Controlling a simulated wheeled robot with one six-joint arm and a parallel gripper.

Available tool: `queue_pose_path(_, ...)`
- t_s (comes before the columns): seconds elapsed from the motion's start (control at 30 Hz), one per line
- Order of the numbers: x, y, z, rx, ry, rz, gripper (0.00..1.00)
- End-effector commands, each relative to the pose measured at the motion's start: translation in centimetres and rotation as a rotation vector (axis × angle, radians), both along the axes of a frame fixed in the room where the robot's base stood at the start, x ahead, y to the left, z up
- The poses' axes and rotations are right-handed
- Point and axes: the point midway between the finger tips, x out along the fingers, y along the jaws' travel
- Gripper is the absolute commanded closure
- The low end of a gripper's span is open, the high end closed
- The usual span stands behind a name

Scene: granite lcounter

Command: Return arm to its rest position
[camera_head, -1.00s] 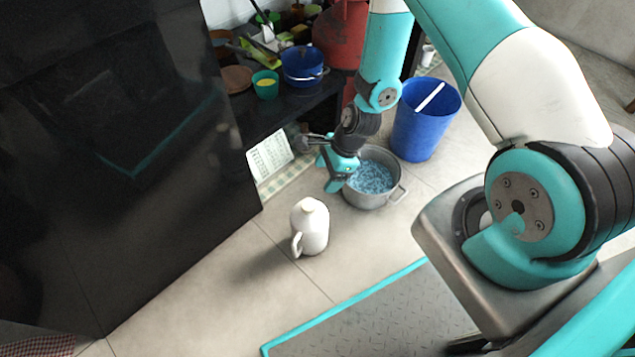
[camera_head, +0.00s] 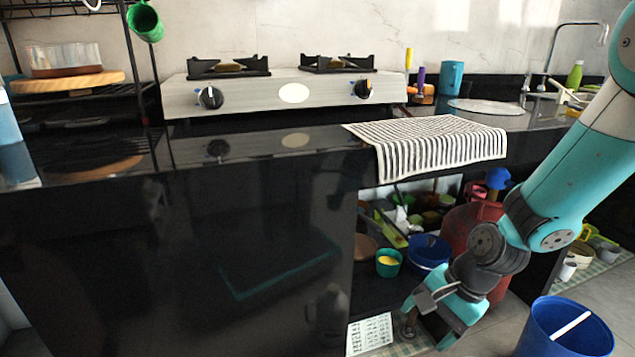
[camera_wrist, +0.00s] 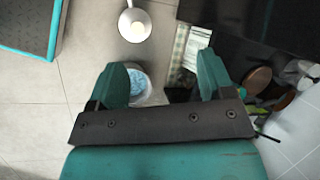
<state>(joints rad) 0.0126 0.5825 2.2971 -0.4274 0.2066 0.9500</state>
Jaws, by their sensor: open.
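My arm, teal and white, reaches in from the right of the head view. My gripper (camera_head: 430,318) hangs low in front of the counter's open lower shelf, left of the blue bucket. In the wrist view my gripper (camera_wrist: 163,78) points down, its two teal fingers wide apart with nothing held between them. A metal pot with blue contents (camera_wrist: 143,88) lies below, partly hidden by the left finger.
A black counter (camera_head: 200,250) carries a gas stove (camera_head: 290,95) and a striped cloth (camera_head: 440,145). A blue bucket (camera_head: 570,325) stands on the floor at lower right. A red cylinder (camera_head: 470,225) and a blue pot (camera_head: 428,252) are under the counter. A printed sheet (camera_head: 370,333) lies near my gripper.

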Motion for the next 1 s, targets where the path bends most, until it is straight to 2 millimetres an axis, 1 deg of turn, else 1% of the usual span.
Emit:
queue_pose_path(0.03,-0.9,1.1,3.0,-0.004,-0.061,0.130,0.25)
queue_pose_path(0.1,-2.6,2.3,6.4,-0.010,-0.133,0.316,0.25)
queue_pose_path(0.17,-4.4,3.2,9.0,-0.018,-0.195,0.473,0.25)
queue_pose_path(0.2,-5.6,3.6,10.6,-0.023,-0.234,0.574,0.25)
queue_pose_path(0.3,-8.7,4.4,13.6,-0.034,-0.319,0.797,0.25)
queue_pose_path(0.4,-11.4,4.7,15.8,-0.045,-0.388,0.981,0.25)
queue_pose_path(0.5,-13.8,4.9,17.4,-0.056,-0.450,1.140,0.25)
queue_pose_path(0.67,-17.5,4.7,19.2,-0.073,-0.537,1.369,0.25)
queue_pose_path(0.7,-17.7,4.6,20.6,-0.073,-0.539,1.387,0.25)
queue_pose_path(0.73,-17.5,4.6,21.6,-0.072,-0.534,1.381,0.25)
queue_pose_path(0.87,-17.5,4.6,24.5,-0.070,-0.532,1.377,0.25)
queue_pose_path(0.97,-17.4,4.6,27.0,-0.071,-0.532,1.376,0.25)
queue_pose_path(1.0,-17.4,4.6,28.2,-0.071,-0.532,1.376,0.25)
